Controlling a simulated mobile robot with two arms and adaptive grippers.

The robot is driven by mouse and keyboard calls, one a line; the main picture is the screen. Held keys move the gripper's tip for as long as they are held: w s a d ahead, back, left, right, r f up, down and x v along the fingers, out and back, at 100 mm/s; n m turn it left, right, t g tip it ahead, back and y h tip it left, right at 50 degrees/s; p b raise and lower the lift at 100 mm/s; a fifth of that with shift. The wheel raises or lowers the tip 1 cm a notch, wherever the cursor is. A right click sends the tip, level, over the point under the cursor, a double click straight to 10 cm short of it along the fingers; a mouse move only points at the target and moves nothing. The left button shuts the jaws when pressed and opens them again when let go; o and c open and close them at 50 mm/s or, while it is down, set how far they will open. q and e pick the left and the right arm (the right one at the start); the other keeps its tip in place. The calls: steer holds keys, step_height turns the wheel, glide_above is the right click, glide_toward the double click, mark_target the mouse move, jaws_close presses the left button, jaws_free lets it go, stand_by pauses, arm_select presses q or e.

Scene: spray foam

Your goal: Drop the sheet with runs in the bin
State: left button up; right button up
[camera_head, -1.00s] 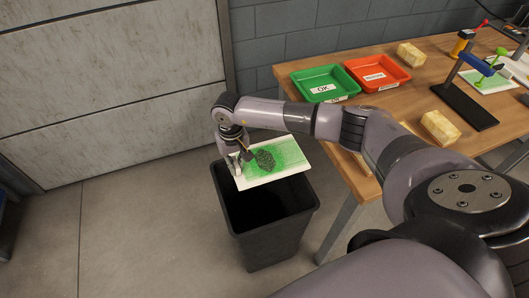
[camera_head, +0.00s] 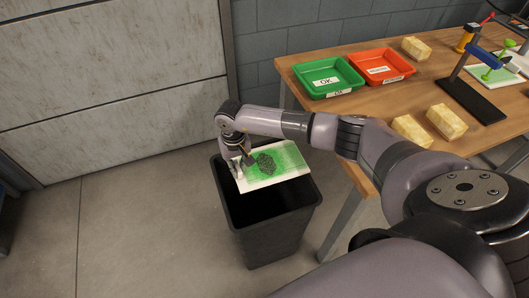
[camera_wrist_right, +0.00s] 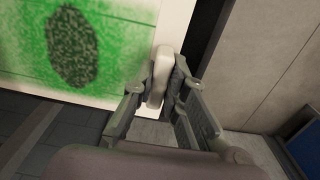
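The sheet (camera_head: 290,160) is white-edged with green spray and a dark, grainy patch. It hangs in the air over the opening of the black bin (camera_head: 272,240), slightly tilted. My right gripper (camera_head: 242,162) holds the sheet by its left end, above the bin's back left rim. In the right wrist view the sheet (camera_wrist_right: 115,55) fills the upper left, and the gripper (camera_wrist_right: 160,105) is closed around a pale piece at its edge. The bin's inside is dark and looks empty. My left gripper is not in view.
A wooden table (camera_head: 365,108) stands to the right of the bin. It carries a green tray (camera_head: 340,90) marked OK, a red tray (camera_head: 385,77), several yellow sponge blocks (camera_head: 446,121) and a black stand (camera_head: 472,100). A grey panelled wall (camera_head: 120,90) is behind the bin.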

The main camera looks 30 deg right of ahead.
steer(key=o, duration=0.5)
steer(key=shift+r, duration=0.1)
step_height(320, 180, up, 12)
steer(key=shift+f, duration=0.1)
stand_by(0.4)
